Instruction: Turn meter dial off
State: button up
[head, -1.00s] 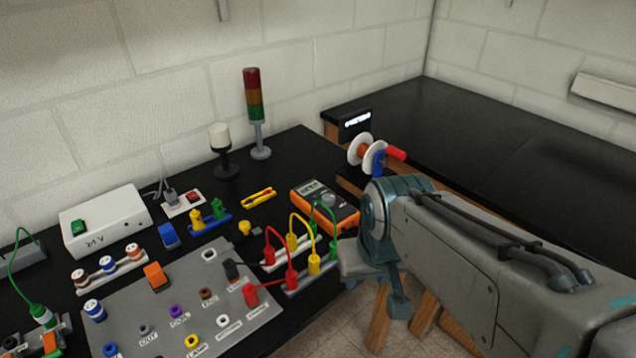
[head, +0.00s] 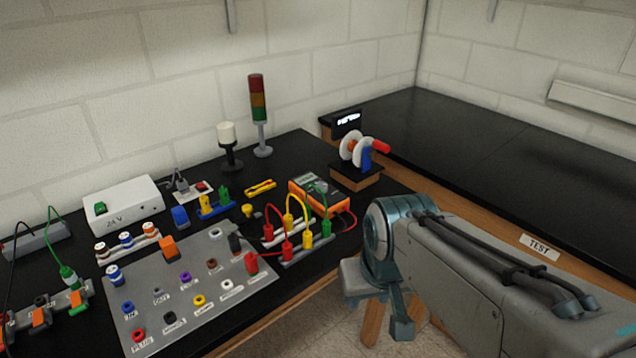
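The orange multimeter (head: 334,211) with a dark face lies on the black bench, behind the red, yellow and green test leads. Its small screen (head: 306,181) faces up. The dial is partly covered by the green lead and too small to read its setting. My arm (head: 450,265) comes in from the lower right, and its bent joint stands in front of and to the right of the meter, apart from it. No gripper fingers can be made out at the arm's end.
A grey socket panel (head: 185,310) lies left of the leads (head: 307,240). A wire spool (head: 356,149) stands behind the meter, and a signal tower (head: 259,115) stands farther back. A white power box (head: 123,204) is at left. The right bench (head: 470,130) is clear.

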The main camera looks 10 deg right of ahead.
aim_at(323, 186)
jog(key=u, duration=0.7)
jog(key=i, duration=0.55)
jog(key=z, duration=1.45)
